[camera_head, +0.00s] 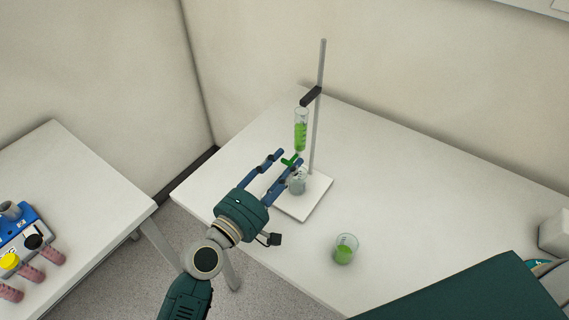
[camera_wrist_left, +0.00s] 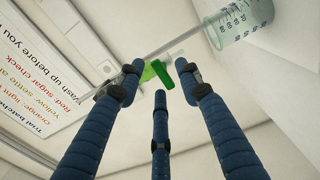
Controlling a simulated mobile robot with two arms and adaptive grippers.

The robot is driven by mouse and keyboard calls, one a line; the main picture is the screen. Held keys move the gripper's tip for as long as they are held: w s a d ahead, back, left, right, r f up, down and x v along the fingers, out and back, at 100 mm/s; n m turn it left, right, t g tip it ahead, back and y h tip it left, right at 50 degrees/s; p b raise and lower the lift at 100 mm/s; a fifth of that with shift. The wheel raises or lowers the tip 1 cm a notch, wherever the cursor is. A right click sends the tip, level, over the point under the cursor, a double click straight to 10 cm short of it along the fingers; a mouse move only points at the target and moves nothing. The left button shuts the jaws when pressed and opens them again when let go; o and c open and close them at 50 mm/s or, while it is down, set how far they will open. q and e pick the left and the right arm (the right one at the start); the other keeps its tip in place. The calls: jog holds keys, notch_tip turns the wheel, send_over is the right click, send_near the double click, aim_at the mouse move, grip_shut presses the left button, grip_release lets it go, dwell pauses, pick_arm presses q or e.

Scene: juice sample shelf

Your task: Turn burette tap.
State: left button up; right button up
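The burette (camera_head: 301,132) holds green liquid and hangs upright from a clamp on a metal stand rod. Its green tap (camera_head: 289,161) is below the tube. My left gripper (camera_head: 290,158) has its blue fingers apart on either side of the tap. In the left wrist view, the green tap (camera_wrist_left: 157,72) shows between the spread fingertips (camera_wrist_left: 158,70); I cannot tell whether any finger touches it. A small glass flask (camera_head: 297,184) stands below the tap on the white stand base, partly hidden by a finger. My right gripper is out of view.
A beaker (camera_head: 345,251) with green liquid stands in front on the white table (camera_head: 400,190). The stand rod (camera_head: 318,135) rises behind the burette. A second table (camera_head: 85,170) at left holds a blue device and several tubes.

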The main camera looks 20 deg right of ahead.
pick_arm(q)
jog(key=shift+w+d, duration=0.1)
jog(key=shift+d, duration=0.05)
jog(key=shift+c, duration=0.3)
grip_shut()
jog(key=shift+f+m+b, duration=0.25)
jog(key=shift+m+b, duration=0.15)
jog(key=shift+m, duration=0.2)
jog(key=shift+m+b, duration=0.3)
jog(key=shift+m, duration=0.6)
jog(key=shift+r+m, duration=0.1)
jog(key=shift+m, duration=1)
jog(key=shift+o, duration=0.3)
grip_release()
jog(key=shift+r, duration=0.1)
